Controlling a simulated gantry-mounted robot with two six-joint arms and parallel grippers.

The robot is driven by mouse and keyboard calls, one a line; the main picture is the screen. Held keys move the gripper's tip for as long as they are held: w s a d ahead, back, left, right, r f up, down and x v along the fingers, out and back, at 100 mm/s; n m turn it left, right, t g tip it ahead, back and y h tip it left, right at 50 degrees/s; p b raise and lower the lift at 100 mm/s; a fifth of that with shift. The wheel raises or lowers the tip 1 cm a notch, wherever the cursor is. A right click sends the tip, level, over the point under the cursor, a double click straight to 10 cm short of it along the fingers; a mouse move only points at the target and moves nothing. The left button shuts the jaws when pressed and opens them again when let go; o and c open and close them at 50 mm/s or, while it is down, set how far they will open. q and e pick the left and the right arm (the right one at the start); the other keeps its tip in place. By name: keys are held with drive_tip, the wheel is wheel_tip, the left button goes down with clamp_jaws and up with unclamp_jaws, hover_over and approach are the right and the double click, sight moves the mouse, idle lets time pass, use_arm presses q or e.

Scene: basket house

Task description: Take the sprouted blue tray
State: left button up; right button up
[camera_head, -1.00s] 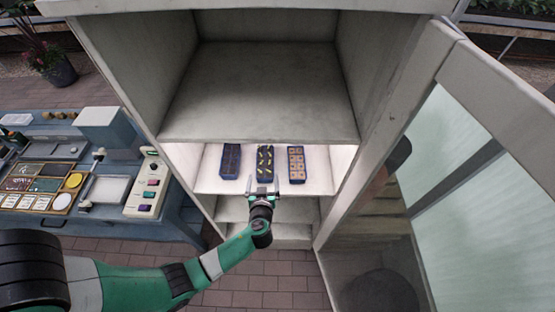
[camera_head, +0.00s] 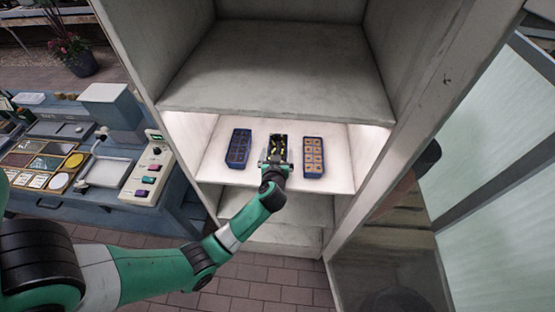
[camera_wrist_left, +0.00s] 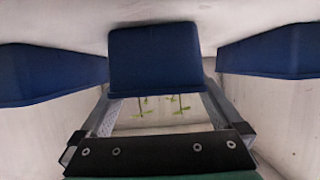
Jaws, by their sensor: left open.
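The sprouted blue tray (camera_head: 280,139) is the middle one of three on the lit shelf, with yellow-green sprouts. My left gripper (camera_head: 272,164) is at its near end and hides part of it in the head view. In the left wrist view the tray's blue wall (camera_wrist_left: 155,58) is straight ahead, and its sprouts (camera_wrist_left: 165,106) show between the two fingers. The gripper (camera_wrist_left: 158,112) is open, with one finger toward each side of the tray. I cannot tell whether the fingers touch it. My right gripper is not in view.
A blue tray with dark cells (camera_head: 238,148) stands to the left and a blue tray with orange-brown cells (camera_head: 313,157) to the right, both close by. The cabinet's upper shelf (camera_head: 280,75) is above. An open glass door (camera_head: 480,170) is at right. A blue workbench (camera_head: 75,205) stands at left.

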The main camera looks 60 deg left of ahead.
sight(278, 152)
use_arm(q)
drive_tip(key=shift+x, duration=1)
drive_tip(key=c, duration=1.3)
drive_tip(key=shift+r, duration=0.15)
drive_tip(key=r+p, duration=0.2)
drive_tip(key=r, duration=0.1)
drive_tip(key=r+p, duration=0.1)
drive_tip(key=r, duration=0.1)
drive_tip(key=shift+s+d+p, duration=0.2)
drive_tip(key=shift+d+p, duration=0.2)
drive_tip(key=d+r+p, duration=0.1)
drive_tip(key=p, duration=0.1)
drive_tip(key=s+d+r+p, duration=0.1)
drive_tip(key=r+p, duration=0.1)
drive_tip(key=p, duration=0.1)
drive_tip(key=s+d+r+p, duration=0.1)
drive_tip(key=r+p, duration=0.1)
drive_tip(key=p, duration=0.1)
drive_tip(key=shift+d, duration=0.2)
drive_tip(key=shift+d+f+p+v, duration=0.15)
drive_tip(key=shift+p+v, duration=1.45)
drive_tip(key=shift+p, duration=1.2)
drive_tip(key=shift+f+p+v, duration=0.15)
drive_tip(key=shift+p+v, duration=1.45)
drive_tip(key=shift+p, duration=1.25)
drive_tip(key=shift+d+f+p+v, duration=0.15)
drive_tip(key=shift+p+v, duration=1.5)
drive_tip(key=shift+p, duration=1.15)
